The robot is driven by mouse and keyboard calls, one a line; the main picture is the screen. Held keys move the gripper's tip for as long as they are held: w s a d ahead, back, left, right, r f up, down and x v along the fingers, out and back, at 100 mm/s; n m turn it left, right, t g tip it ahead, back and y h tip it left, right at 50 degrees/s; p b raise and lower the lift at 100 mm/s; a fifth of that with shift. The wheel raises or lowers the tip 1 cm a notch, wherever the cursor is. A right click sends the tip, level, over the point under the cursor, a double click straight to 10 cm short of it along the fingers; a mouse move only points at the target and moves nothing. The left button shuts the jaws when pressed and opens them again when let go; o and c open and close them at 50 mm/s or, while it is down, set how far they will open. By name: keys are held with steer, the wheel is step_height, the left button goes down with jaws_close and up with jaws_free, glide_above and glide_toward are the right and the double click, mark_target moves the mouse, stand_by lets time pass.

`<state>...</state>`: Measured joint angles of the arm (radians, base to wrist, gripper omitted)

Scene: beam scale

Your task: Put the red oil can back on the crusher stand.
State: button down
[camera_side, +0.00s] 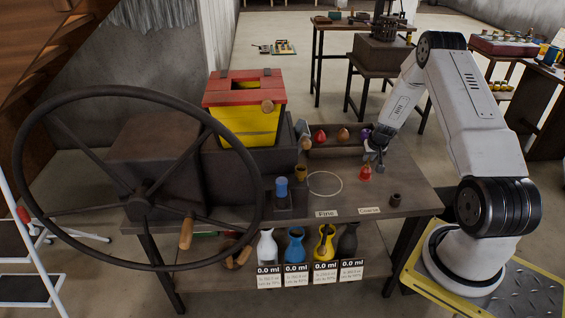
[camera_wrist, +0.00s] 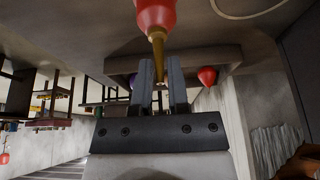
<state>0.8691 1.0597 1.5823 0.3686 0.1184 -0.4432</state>
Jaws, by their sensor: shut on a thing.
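The red oil can (camera_side: 365,174) is just below my gripper (camera_side: 372,158), over the right part of the crusher table (camera_side: 395,185). In the wrist view the can's red body (camera_wrist: 155,14) is at the top edge, partly cut off, and its brass spout (camera_wrist: 158,52) runs between the fingers of my gripper (camera_wrist: 161,75). My gripper is shut on the spout. I cannot tell whether the can's base touches the table. The crusher with its yellow and red hopper (camera_side: 245,120) stands left of the can, on a dark body.
A dark tray (camera_side: 335,152) at the table's back holds red (camera_side: 320,136), orange (camera_side: 343,135) and purple (camera_side: 366,134) bulb-shaped things. A small dark cup (camera_side: 395,200) stands right of the can. A pale ring (camera_side: 324,184) lies left. A large handwheel (camera_side: 139,202) fills the left.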

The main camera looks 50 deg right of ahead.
mark_target(367, 162)
steer(key=shift+w+f, duration=0.1)
steer(key=shift+f, duration=0.05)
steer(key=shift+w+d+f, duration=0.1)
steer(key=shift+d+f, duration=0.05)
steer(key=shift+f, duration=1.55)
steer(key=shift+f, duration=0.1)
steer(key=c, duration=0.6)
jaws_free()
steer(key=shift+v, duration=6.1)
